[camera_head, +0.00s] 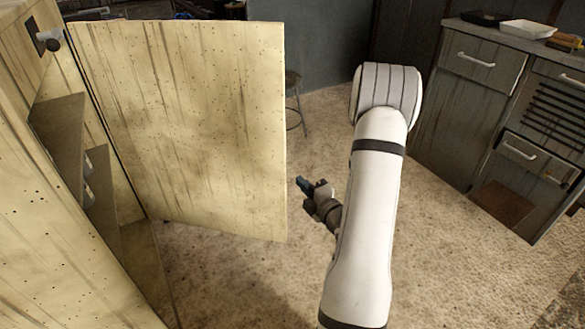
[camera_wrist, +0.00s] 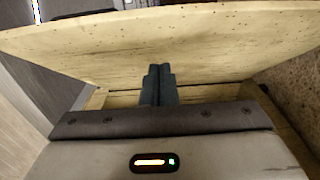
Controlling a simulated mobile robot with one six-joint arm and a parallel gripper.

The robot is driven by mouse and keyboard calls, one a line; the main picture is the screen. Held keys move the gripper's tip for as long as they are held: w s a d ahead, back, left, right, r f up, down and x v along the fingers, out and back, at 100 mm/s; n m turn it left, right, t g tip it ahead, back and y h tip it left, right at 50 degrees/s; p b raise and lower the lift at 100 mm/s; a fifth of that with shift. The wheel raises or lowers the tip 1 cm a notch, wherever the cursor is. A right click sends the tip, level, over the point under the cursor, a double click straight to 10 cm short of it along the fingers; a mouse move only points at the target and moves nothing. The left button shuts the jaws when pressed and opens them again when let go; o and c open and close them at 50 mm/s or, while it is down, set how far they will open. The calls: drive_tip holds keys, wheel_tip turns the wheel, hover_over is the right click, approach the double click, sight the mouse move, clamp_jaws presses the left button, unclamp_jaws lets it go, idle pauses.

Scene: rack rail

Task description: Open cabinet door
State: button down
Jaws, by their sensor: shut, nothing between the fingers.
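The cabinet (camera_head: 40,215) is pale yellow wood and stands at the left of the head view, with its shelves showing inside. Its door (camera_head: 190,125) stands wide open, swung out from the cabinet front. In the wrist view the door (camera_wrist: 190,45) fills the upper part as a broad pale panel. My gripper (camera_head: 303,184) is to the right of the door's free edge in the head view, low over the floor. In the wrist view my gripper's dark fingers (camera_wrist: 159,80) are together and empty. Whether they touch the door cannot be told.
A grey counter with drawers (camera_head: 470,100) stands at the right, with a white tray (camera_head: 527,29) on top. A stool (camera_head: 293,85) stands behind the door's edge. Bare floor (camera_head: 240,275) lies below the door and between it and the counter.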

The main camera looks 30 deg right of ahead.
approach(281, 152)
drive_tip(key=w+a, duration=0.3)
drive_tip(key=shift+w+d+r+b, duration=0.15)
drive_tip(key=shift+w+d+b, duration=0.4)
drive_tip(key=shift+w+d, duration=0.8)
drive_tip(key=shift+a, duration=0.1)
drive_tip(key=shift+w, duration=0.2)
